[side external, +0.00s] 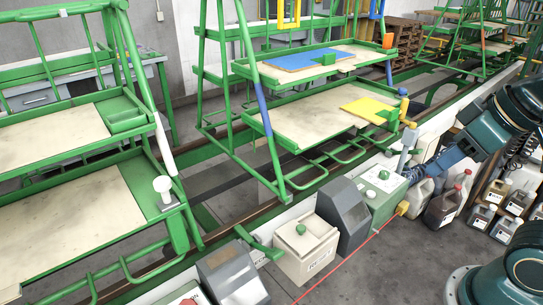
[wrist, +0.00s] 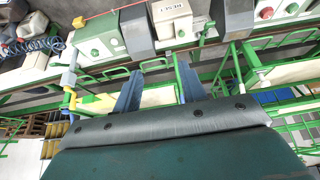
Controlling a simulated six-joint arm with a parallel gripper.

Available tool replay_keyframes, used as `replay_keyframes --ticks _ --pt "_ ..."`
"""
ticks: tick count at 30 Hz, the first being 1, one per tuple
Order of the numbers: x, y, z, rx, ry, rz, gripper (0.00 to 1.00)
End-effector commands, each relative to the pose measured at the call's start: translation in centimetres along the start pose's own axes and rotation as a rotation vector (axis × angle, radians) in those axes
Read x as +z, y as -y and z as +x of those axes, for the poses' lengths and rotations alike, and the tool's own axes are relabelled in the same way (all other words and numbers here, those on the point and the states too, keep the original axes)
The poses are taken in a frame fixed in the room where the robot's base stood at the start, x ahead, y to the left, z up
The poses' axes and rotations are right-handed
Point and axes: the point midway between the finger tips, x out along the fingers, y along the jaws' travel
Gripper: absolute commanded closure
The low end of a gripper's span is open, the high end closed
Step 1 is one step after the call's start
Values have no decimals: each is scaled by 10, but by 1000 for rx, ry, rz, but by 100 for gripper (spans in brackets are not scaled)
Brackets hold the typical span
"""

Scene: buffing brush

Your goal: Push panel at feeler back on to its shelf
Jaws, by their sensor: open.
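A green rack in the middle of the side view carries two pale boards. A blue panel (side external: 308,60) with a green block lies on the upper shelf. A yellow panel (side external: 366,108) with a green block lies on the right end of the lower shelf (side external: 290,120). Beside it stands a grey and yellow upright post (side external: 404,150), possibly the feeler; its yellow part also shows in the wrist view (wrist: 69,86). Whether a panel sticks out is unclear. My gripper (side external: 412,174) is right of the rack near this post. Its blue fingers (wrist: 160,90) are apart and empty.
A green box (side external: 383,190), a grey hood (side external: 343,212) and a cream box (side external: 305,245) line the rail in front of the rack. Jugs (side external: 445,205) stand on the floor at right. Another green rack (side external: 70,200) is at left. A red line crosses the floor.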

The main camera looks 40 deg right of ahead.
Motion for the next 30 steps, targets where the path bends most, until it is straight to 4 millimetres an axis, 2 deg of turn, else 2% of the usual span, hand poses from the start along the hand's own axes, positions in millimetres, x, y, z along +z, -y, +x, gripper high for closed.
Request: replay_keyframes --ticks 1,6,11,17,23,30 --pt "-1 0 0 1 1 0 68" --pt "-12 -4 0 8 12 1 100" --pt "-35 -14 1 20 33 0 100" --pt "-74 -39 8 33 70 -5 100" --pt "-109 -76 21 40 106 -7 100" --pt "-140 -134 42 38 144 -7 100"
